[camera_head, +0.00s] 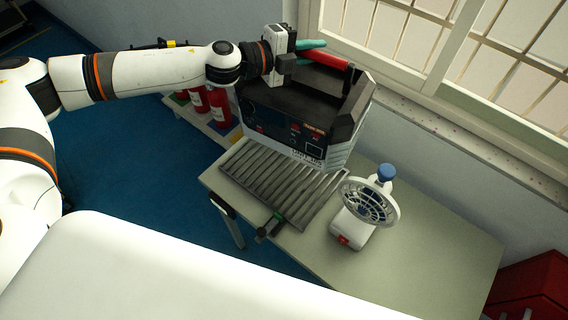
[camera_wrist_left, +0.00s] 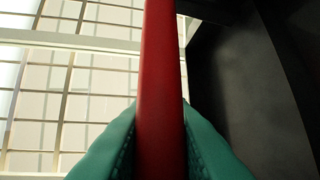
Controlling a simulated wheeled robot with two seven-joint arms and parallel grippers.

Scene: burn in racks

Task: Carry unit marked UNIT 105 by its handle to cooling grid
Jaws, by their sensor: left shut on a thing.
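The black and grey unit (camera_head: 285,115) has a red handle (camera_head: 327,57) across its top; the lettering low on its front is too small to read for certain. My left gripper (camera_head: 312,51) is shut on that handle, and its green fingers show on both sides of the red bar (camera_wrist_left: 160,80) in the left wrist view. The cooling grid (camera_head: 283,184), a grey slatted rack, lies on the table in front of the unit. The unit stands upright at the grid's far edge; I cannot tell whether it touches the grid or table. My right gripper is not in view.
A white fan (camera_head: 368,205) with a blue knob stands on the table (camera_head: 430,250), right of the grid. Red bottles (camera_head: 219,107) stand on a low shelf at left. A window and wall (camera_head: 420,125) run close behind the unit. A red box (camera_head: 530,290) is at lower right.

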